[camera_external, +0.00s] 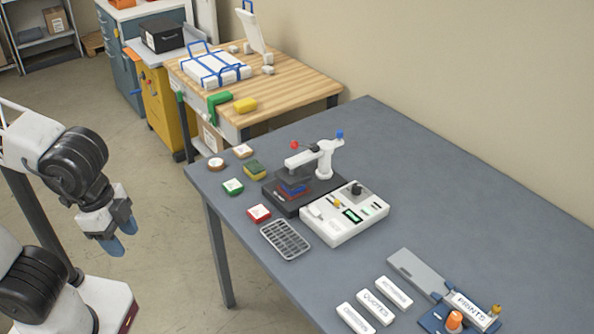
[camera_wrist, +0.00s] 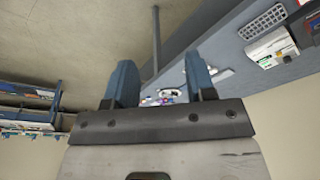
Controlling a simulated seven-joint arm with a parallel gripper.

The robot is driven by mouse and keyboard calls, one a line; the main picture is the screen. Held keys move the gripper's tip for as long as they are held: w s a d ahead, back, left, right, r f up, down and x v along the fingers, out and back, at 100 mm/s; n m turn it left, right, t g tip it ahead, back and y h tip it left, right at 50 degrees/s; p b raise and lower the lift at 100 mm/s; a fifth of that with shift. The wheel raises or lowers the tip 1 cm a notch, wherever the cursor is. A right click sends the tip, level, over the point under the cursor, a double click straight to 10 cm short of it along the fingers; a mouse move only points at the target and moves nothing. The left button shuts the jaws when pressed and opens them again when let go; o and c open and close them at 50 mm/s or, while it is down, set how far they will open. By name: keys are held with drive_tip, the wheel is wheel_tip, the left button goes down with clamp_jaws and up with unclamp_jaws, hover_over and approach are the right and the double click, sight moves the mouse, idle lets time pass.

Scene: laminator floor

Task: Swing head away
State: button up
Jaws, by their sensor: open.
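A small press stands on the grey-blue table (camera_external: 430,190). Its white swing head (camera_external: 305,157) reaches left from a white post (camera_external: 326,165) over a dark base plate (camera_external: 275,197). A blue knob (camera_external: 340,134) tops the post and a red knob (camera_external: 294,145) stands by the head's left end. Red and blue layers show under the head. My gripper (camera_external: 117,237) is at the left, off the table's edge, well apart from the press. Its blue fingers are spread with nothing between them, as the wrist view also shows (camera_wrist: 160,85).
A white control box (camera_external: 345,213) sits just in front of the press. Several small coloured blocks and a grey grid tray (camera_external: 285,240) lie to its left. Labelled white blocks (camera_external: 384,301) are at the front. A wooden bench (camera_external: 290,83) stands behind. Floor between my arm and the table is clear.

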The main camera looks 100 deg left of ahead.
drive_tip(key=w+a+r, duration=0.3)
drive_tip(key=w+a, duration=0.3)
drive_tip(key=w, duration=0.2)
drive_tip(key=w+a+r, duration=0.3)
drive_tip(key=w+a, duration=0.2)
drive_tip(key=w, duration=0.4)
drive_tip(key=g, duration=0.2)
hover_over(340, 131)
drive_tip(key=f, duration=1.1)
drive_tip(key=shift+d+f, duration=0.15)
drive_tip(key=shift+d, duration=0.05)
drive_tip(key=shift+a+f, duration=0.1)
drive_tip(key=shift+a, duration=0.25)
drive_tip(key=shift+f, duration=0.15)
drive_tip(key=shift+f, duration=3.8)
